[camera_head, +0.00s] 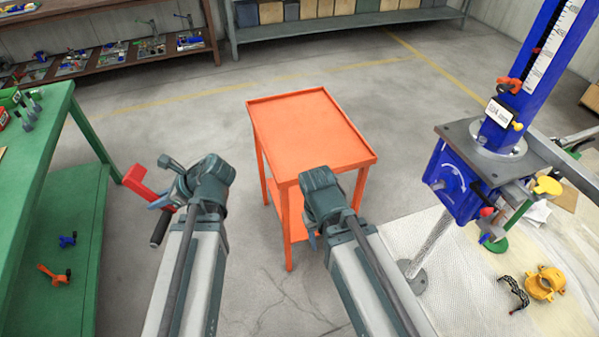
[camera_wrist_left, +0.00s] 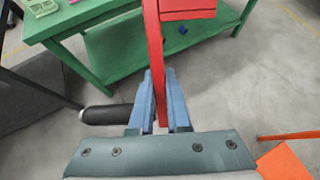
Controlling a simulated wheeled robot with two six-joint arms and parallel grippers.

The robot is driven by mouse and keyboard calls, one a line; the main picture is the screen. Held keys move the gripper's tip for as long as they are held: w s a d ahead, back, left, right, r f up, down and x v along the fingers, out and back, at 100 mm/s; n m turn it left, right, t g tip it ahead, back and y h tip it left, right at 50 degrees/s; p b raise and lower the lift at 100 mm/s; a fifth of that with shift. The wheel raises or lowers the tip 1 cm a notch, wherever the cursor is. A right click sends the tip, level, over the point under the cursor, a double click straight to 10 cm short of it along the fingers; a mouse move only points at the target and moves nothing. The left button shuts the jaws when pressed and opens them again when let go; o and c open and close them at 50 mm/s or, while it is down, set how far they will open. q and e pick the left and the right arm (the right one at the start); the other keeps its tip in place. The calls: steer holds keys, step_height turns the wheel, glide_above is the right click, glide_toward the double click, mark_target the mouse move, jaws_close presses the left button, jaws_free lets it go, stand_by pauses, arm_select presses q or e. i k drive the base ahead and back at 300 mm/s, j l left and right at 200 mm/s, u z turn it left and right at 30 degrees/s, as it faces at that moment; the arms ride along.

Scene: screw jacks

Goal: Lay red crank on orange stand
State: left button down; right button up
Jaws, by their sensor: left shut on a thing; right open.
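The red crank (camera_head: 140,184), with a black handle (camera_head: 161,228), is held by my left gripper (camera_head: 166,201) left of the orange stand (camera_head: 310,132), above the floor. In the left wrist view, the red crank (camera_wrist_left: 155,62) stands between the blue fingers of my left gripper (camera_wrist_left: 160,98), with its black handle to the left. The stand's top is bare and has a raised rim; a corner of it also shows in that wrist view (camera_wrist_left: 285,163). My right gripper (camera_head: 312,238) is open at the stand's front right, mostly hidden by its own wrist.
A green workbench (camera_head: 50,140) with tools stands at the left. A blue screw jack (camera_head: 480,170) stands at the right, by a pale mat (camera_head: 500,285) with yellow parts. Shelves line the back. Floor is clear between bench and stand.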

mark_target(327, 137)
steer(key=k, duration=0.65)
steer(key=z, duration=2.25)
steer(key=j, duration=1.15)
steer(key=k+j, duration=0.1)
steer(key=j, duration=2.2)
steer(key=k+j+z, duration=0.1)
steer(key=j, duration=1.05)
steer(key=k+j, duration=0.1)
steer(key=j, duration=1.05)
steer(key=z, duration=0.6)
